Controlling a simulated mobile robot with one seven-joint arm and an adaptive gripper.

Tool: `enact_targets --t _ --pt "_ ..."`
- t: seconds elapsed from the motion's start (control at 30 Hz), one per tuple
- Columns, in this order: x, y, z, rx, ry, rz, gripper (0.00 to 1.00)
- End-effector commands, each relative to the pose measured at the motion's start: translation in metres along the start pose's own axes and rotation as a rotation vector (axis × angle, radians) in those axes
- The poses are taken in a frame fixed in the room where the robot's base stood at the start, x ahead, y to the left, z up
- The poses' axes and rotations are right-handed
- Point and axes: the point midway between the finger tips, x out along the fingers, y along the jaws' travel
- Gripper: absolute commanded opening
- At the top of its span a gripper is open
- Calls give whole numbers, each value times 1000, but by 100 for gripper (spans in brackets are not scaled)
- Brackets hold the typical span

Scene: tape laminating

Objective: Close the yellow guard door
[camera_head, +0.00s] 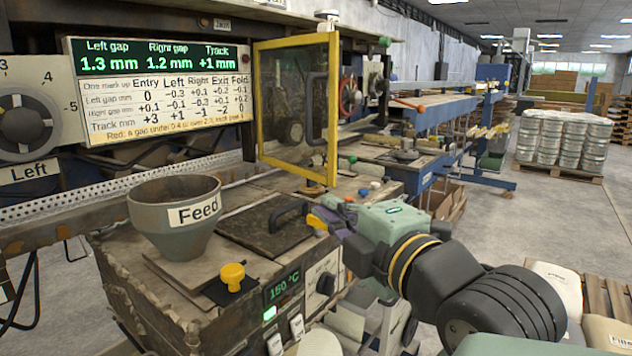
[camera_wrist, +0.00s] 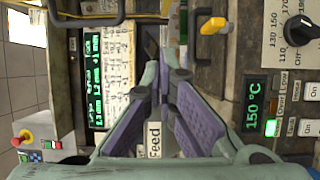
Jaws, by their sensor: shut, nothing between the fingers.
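The yellow guard door (camera_head: 262,100) is a yellow frame with a clear pane, upright behind the black hatch plate. It stands at an angle to the display panel and looks swung open. Its black handle (camera_head: 311,106) is on the pane's right side. My gripper (camera_head: 322,222) is low in front of the door, beside the hatch plate's right edge, and apart from the door handle. In the wrist view my gripper (camera_wrist: 165,72) has its purple-padded fingers together at the tips with nothing held. Whether the door shows in the wrist view is unclear.
A grey funnel labelled Feed (camera_head: 175,215) stands left of the black hatch plate (camera_head: 262,238) with its raised handle (camera_head: 289,212). A yellow knob (camera_head: 232,275) is in front. The display panel (camera_head: 150,85) is behind. Open floor (camera_head: 510,220) lies to the right.

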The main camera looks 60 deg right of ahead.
Motion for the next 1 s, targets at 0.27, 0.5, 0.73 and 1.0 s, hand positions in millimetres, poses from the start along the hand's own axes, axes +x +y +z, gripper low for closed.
enact_targets --t 0.27,0.5,0.73,1.0 --pt "45 3 -1 5 4 -2 0" --pt "96 4 -1 4 3 -2 0" --pt "105 3 30 3 -1 -1 0" --pt "107 0 39 1 0 1 0"
